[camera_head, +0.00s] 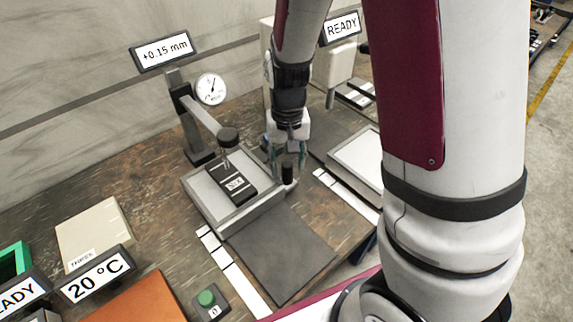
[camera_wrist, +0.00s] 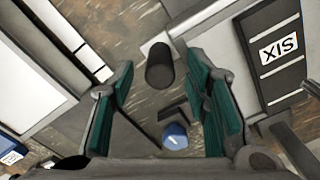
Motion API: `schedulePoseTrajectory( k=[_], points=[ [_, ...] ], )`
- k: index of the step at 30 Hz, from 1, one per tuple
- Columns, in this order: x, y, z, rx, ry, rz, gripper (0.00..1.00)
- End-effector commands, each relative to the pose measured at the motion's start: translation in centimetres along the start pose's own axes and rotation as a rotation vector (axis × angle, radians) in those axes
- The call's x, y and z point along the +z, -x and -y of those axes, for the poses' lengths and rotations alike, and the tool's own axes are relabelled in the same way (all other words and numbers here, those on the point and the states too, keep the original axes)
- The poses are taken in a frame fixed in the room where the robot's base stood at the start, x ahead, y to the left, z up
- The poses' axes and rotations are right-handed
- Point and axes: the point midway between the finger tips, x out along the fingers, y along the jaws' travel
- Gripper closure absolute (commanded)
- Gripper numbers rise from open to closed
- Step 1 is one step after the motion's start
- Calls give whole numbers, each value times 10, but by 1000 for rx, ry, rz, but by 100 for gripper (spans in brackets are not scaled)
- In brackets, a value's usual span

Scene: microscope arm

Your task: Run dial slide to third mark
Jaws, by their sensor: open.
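The dial gauge (camera_head: 211,89) stands on its post at the back of a grey base plate (camera_head: 263,208). A dark ridged block (camera_head: 232,184) labelled SIX lies on the plate; it also shows at the right of the wrist view (camera_wrist: 275,50). A short black upright post (camera_head: 288,174) stands at the plate's right end. My gripper (camera_head: 288,157) is open, pointing down just above this post. In the wrist view, the post (camera_wrist: 160,67) shows between the spread green fingertips, with gaps on both sides. I cannot tell which part is the slide.
White strips with black marks lie at the left (camera_head: 232,270) and right (camera_head: 346,196) of a dark mat (camera_head: 282,252). A black knob (camera_head: 228,136) on the stand's arm is over the block. A +0.15 mm display (camera_head: 164,51) stands behind. A green button (camera_head: 206,298) is in front.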

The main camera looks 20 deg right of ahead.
Motion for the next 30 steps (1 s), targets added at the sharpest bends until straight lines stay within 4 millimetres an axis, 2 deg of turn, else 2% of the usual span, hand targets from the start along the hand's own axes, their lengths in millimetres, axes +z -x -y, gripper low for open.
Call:
schedulePoseTrajectory(
  k=[6,14,15,20,21,26,30],
  points=[
    [0,-16,0,0,0,1,57],
    [0,-17,0,0,0,1,57],
    [0,-17,0,0,0,1,59],
    [0,-16,0,0,0,0,96],
    [0,-16,0,0,0,0,100],
    [0,-16,0,0,0,0,100],
    [-15,-17,10,-1,2,-2,100]
  ],
)
